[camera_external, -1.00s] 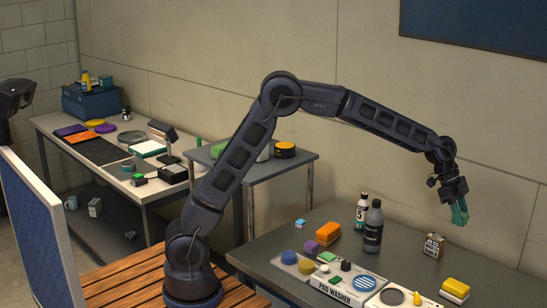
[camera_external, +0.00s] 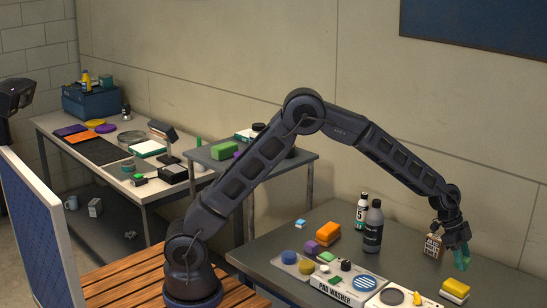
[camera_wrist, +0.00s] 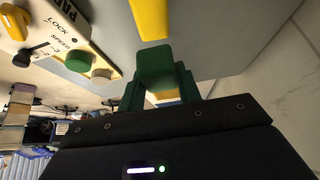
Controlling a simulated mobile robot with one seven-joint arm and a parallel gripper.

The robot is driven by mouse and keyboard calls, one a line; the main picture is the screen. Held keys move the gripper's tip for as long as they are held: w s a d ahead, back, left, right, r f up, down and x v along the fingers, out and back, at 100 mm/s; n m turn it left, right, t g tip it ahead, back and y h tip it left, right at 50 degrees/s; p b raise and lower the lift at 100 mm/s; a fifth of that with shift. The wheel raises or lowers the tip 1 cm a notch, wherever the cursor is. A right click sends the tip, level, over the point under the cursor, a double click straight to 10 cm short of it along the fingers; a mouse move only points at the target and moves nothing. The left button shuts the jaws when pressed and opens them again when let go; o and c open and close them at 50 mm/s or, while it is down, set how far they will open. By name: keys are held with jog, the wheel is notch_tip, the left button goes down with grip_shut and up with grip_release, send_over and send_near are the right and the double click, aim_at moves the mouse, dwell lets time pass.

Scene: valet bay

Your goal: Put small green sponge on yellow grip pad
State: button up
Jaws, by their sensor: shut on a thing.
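My gripper (camera_external: 461,262) is low over the right part of the near grey table, just beyond a yellow block (camera_external: 455,287) with a pale underside. In the wrist view my gripper (camera_wrist: 158,88) has dark green fingers shut on a green block, which looks like the small green sponge (camera_wrist: 154,60). In the external view the sponge cannot be told apart from the teal fingers. A yellow strip (camera_wrist: 149,18) ahead of the sponge seems to be that yellow block. Whether it is the yellow grip pad, I cannot tell; flat yellow discs (camera_external: 94,123) lie on the far table.
A small printed box (camera_external: 432,246) stands close behind my gripper. Two bottles (camera_external: 373,228), an orange sponge (camera_external: 327,232) and the pad washer panel (camera_external: 340,290) with knobs are to the left. Bare table lies between the bottles and the box.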

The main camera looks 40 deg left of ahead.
aim_at(462, 286)
jog(key=shift+f, duration=3.2)
jog(key=shift+f, duration=0.15)
jog(key=o, duration=0.9)
jog(key=shift+o, duration=0.2)
